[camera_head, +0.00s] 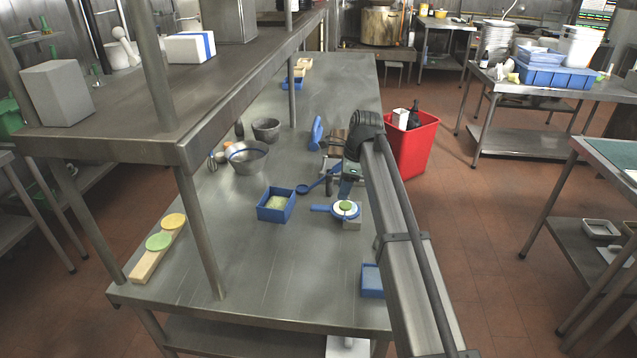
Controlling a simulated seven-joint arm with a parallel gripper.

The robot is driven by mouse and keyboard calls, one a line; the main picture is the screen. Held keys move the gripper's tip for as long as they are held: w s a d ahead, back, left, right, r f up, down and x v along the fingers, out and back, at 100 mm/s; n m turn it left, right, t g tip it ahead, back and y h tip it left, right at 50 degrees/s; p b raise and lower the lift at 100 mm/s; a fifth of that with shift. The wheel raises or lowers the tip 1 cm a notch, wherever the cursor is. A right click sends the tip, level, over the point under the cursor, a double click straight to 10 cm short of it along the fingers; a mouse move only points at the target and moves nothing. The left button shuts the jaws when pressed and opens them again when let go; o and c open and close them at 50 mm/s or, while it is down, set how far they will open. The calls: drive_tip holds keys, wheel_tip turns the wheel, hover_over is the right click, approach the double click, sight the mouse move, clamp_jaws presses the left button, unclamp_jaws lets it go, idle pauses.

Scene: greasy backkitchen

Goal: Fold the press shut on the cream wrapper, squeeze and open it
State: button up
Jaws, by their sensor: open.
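A round cream wrapper (337,212) lies flat with a green lump (346,205) on its middle. It sits on a blue press (320,208) whose handle points left. The press rests over a small grey block (352,221) and looks unfolded, though its far side is partly hidden by my arm. My gripper (346,190) is small in the view, open, and just beyond and above the press. I cannot tell whether it touches the press. A blue spoon-shaped tool (304,189) lies to the left of my gripper.
A blue box (276,216) with pale green contents stands left of the press. A blue tray (371,281) is near the front edge. A shelf (90,135) overhangs the left side.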

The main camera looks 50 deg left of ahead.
approach(313, 206)
drive_tip(key=shift+a+f+m+h, duration=0.3)
drive_tip(key=shift+a, duration=0.05)
drive_tip(key=f, duration=0.2)
drive_tip(key=s+f, duration=0.1)
drive_tip(key=f, duration=0.2)
drive_tip(key=a+f, duration=0.1)
drive_tip(key=f, duration=0.1)
drive_tip(key=shift+s+f, duration=0.15)
drive_tip(key=shift+f, duration=0.2)
drive_tip(key=c, duration=0.7)
